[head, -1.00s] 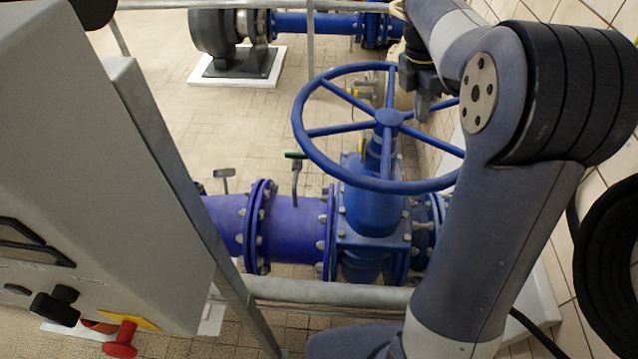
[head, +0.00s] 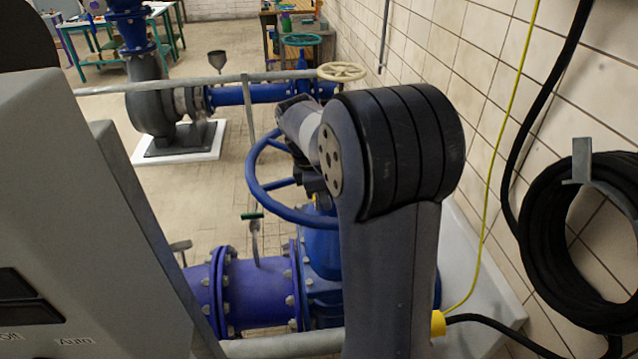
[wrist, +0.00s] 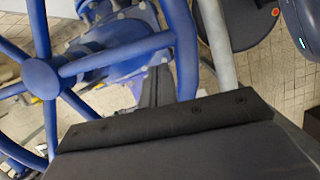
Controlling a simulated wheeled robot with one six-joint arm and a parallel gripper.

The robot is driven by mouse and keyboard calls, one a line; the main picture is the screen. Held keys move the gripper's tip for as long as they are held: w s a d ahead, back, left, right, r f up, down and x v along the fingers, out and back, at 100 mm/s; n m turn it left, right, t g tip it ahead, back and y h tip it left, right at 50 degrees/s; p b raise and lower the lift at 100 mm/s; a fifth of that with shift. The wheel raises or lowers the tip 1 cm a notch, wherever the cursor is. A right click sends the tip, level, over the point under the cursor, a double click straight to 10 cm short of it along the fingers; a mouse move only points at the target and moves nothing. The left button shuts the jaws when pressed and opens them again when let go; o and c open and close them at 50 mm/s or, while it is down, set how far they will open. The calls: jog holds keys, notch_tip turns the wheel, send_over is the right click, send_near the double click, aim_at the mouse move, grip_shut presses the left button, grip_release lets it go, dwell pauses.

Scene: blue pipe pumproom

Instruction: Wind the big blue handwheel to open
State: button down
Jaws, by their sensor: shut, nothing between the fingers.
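The big blue handwheel (head: 290,213) sits on the blue valve (head: 322,275), right of the purple pipe. My arm hides its right part and hub in the head view. The wrist view shows the hub (wrist: 42,78), several spokes and the rim close up. My gripper (wrist: 156,90) is shut and empty. Its dark fingers, partly hidden by its own body, show in the wrist view just inside the rim, beside a spoke. I cannot tell whether they touch the wheel. In the head view my gripper is mostly behind my arm, over the wheel.
A grey control cabinet (head: 80,230) stands close at left. A galvanised rail (head: 285,343) crosses in front of the valve. A tiled wall with a coiled black hose (head: 545,245) is at right. A pump (head: 150,95) and a cream handwheel (head: 342,72) are farther back.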

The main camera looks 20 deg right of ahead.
jog(key=shift+x, duration=1.3)
jog(key=shift+s+d, duration=0.1)
jog(key=shift+d, duration=0.05)
